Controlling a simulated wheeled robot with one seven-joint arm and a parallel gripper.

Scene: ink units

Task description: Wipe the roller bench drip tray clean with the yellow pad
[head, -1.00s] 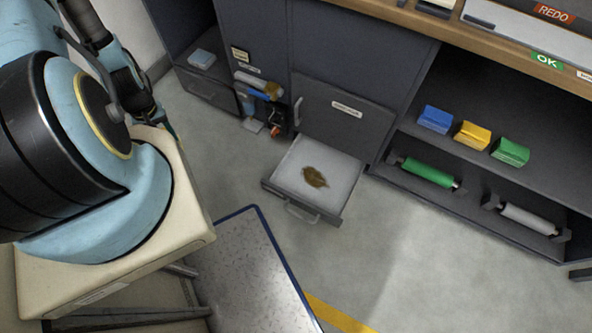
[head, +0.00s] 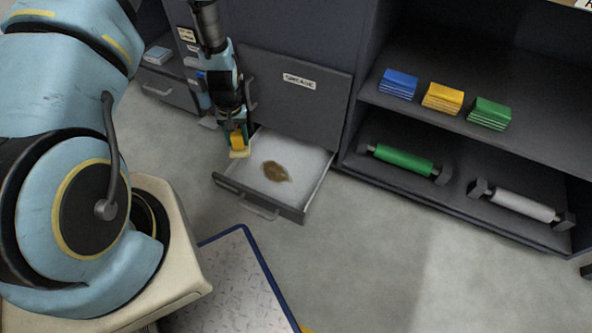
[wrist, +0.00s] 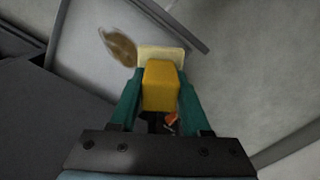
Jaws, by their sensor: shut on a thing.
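My gripper (head: 237,128) is shut on the yellow pad (head: 239,148), which has a yellow grip block and a pale face underneath. In the wrist view the pad (wrist: 161,84) sits between the green fingers of my gripper (wrist: 158,92). The drip tray (head: 310,158) is pulled out like a drawer, pale inside with a dark rim. A brown stain (head: 275,171) lies near its middle. The pad is over the tray's left side, left of the stain; I cannot tell if it touches the tray. In the wrist view the stain (wrist: 119,47) is just left of the pad's pale edge.
Blue (head: 398,84), yellow (head: 442,98) and green (head: 489,113) blocks stand on a shelf at right. A green roller (head: 403,159) and a grey roller (head: 523,205) lie below. A blue-edged plate (head: 228,280) is in front. The floor right of it is clear.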

